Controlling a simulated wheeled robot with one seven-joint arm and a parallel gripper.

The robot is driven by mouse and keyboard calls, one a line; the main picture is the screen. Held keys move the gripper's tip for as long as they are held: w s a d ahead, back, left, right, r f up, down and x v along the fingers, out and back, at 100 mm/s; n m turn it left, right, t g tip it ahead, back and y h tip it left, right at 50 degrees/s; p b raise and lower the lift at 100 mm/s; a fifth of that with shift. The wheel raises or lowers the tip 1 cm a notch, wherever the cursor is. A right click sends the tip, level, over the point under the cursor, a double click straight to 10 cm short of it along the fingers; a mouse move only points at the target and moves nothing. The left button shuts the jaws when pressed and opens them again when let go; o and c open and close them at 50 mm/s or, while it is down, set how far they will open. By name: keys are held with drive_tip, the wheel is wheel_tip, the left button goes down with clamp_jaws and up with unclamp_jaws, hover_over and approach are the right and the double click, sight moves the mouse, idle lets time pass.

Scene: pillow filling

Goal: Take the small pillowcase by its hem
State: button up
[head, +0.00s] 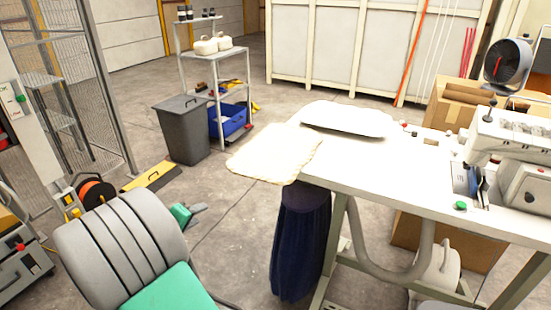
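A cream, slightly wrinkled flat cloth (272,154), which looks like the small pillowcase, lies at the left end of the white table. Much of it reaches out past the table's left edge. Its outline is uneven, and I cannot tell which edge is the hem. A smooth white pillow-like piece (348,118) lies behind it to the right, near the table's back edge. My gripper is not in view.
The white work table (400,170) carries a sewing machine (510,150) at the right. A dark blue bag (301,245) hangs below the table's left end. Floor between is mostly free.

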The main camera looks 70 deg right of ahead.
sight(253, 176)
drive_tip(key=s+d+n+g+h, duration=0.1)
drive_tip(key=s+d+h, duration=0.1)
drive_tip(key=d, duration=0.5)
drive_tip(key=s+d+n+g+h, duration=0.1)
drive_tip(key=s+d, duration=0.3)
drive_tip(key=d, duration=0.3)
drive_tip(key=s+d+n+h+b, duration=0.1)
drive_tip(key=s+d+h, duration=0.1)
drive_tip(key=d, duration=0.6)
drive_tip(key=shift+s+r+g+h, duration=0.15)
drive_tip(key=shift+s+g+h, duration=0.2)
drive_tip(key=shift+s, duration=0.2)
drive_tip(key=shift+d, duration=0.1)
clamp_jaws()
